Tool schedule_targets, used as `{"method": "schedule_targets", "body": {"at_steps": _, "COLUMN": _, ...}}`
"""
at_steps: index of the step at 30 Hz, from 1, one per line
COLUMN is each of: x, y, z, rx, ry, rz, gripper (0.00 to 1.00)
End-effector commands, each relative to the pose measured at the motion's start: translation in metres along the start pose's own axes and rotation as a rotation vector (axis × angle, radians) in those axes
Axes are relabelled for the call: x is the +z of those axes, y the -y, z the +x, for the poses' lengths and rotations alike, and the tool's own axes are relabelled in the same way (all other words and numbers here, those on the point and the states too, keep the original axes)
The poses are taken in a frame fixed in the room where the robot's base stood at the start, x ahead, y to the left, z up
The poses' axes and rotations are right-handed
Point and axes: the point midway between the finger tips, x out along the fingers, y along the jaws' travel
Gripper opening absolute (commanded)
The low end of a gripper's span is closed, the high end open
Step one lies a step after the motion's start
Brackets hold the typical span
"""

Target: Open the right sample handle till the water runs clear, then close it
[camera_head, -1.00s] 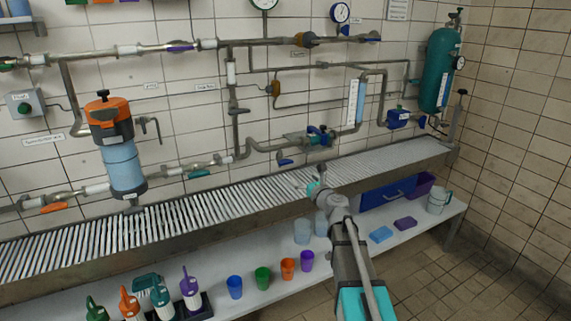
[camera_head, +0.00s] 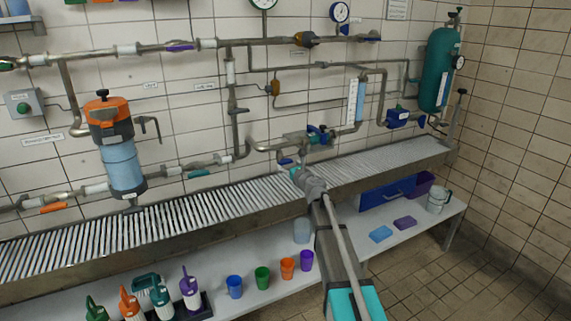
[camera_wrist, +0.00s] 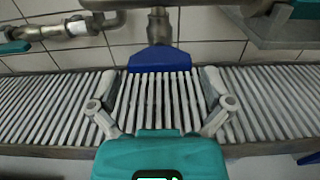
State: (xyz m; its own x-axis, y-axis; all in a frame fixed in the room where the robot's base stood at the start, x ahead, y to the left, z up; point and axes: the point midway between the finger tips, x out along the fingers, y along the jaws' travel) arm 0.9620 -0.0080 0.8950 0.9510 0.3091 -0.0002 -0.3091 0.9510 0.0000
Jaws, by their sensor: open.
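The right sample handle is a flat blue lever (camera_wrist: 160,59) under a short vertical pipe stub, ahead of my gripper in the wrist view. In the head view the handle (camera_head: 286,161) shows just beyond my gripper (camera_head: 296,172), partly covered by it. In the wrist view my gripper (camera_wrist: 161,88) is open and empty, its two fingers spread on either side below the handle. The handle lies between and beyond the fingertips, apart from them. I see no running water.
A slatted grating (camera_head: 180,220) runs along the wall below the pipes. A teal handle (camera_head: 199,173) hangs on the pipe to the left. Coloured cups (camera_head: 263,277) stand on the lower shelf.

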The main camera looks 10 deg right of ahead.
Motion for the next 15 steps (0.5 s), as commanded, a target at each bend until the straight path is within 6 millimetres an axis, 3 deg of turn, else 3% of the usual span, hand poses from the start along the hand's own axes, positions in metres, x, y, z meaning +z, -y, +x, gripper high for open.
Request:
{"method": "schedule_targets", "body": {"at_steps": 6, "x": 0.0, "y": 0.0, "z": 0.021, "rx": 0.001, "ry": 0.0, "rz": 0.0, "gripper": 1.0}}
{"method": "schedule_targets", "body": {"at_steps": 15, "x": 0.0, "y": -0.001, "z": 0.024, "rx": 0.001, "ry": 0.0, "rz": 0.0, "gripper": 1.0}}
